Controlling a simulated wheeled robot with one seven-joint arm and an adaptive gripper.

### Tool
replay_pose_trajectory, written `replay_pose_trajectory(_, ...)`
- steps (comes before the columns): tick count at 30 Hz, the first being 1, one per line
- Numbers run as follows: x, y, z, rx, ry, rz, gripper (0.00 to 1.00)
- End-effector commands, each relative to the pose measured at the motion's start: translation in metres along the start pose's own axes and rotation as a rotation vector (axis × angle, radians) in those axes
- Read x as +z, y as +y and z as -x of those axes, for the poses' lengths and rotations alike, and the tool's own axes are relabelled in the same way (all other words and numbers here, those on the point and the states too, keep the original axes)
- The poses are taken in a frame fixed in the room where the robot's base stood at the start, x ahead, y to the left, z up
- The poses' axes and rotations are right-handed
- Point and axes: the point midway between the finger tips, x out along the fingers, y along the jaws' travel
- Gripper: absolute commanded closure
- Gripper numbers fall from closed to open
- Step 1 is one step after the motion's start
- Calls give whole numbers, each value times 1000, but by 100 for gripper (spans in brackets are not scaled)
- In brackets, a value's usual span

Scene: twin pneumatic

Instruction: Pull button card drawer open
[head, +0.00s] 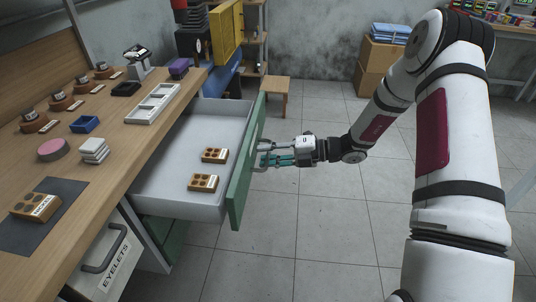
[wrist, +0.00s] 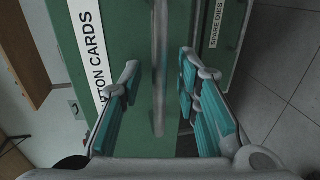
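The button card drawer (head: 180,207) is pulled well out of the bench, with its light grey inside showing. Its green front (head: 246,165) faces right in the head view. In the wrist view the green front (wrist: 120,50) carries a white label (wrist: 88,45) reading "...TON CARDS", partly cut off. My gripper (head: 264,157) is at the drawer's handle, on the outer side of the front. In the wrist view, the fingers of my gripper (wrist: 160,72) stand apart on both sides of the grey handle bar (wrist: 159,75), with a visible gap on each side.
Two brown card blocks (head: 215,156) (head: 203,183) lie in the drawer. The wooden worktop (head: 110,130) holds trays, stamps and blocks. A grey "EYELETS" drawer (head: 108,262) is below. A "SPARE DIES" label (wrist: 216,22) shows beside the handle. Tiled floor (head: 330,240) is free to the right.

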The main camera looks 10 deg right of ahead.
Motion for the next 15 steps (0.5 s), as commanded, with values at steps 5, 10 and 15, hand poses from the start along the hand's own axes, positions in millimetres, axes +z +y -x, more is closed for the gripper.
replay_pose_trajectory(5, 1, 0, 8, 0, -3, 0, 70)
replay_pose_trajectory(10, 1, 0, 34, 0, -5, 1, 70)
replay_pose_trajectory(15, 1, 0, 70, -1, -4, 0, 70)
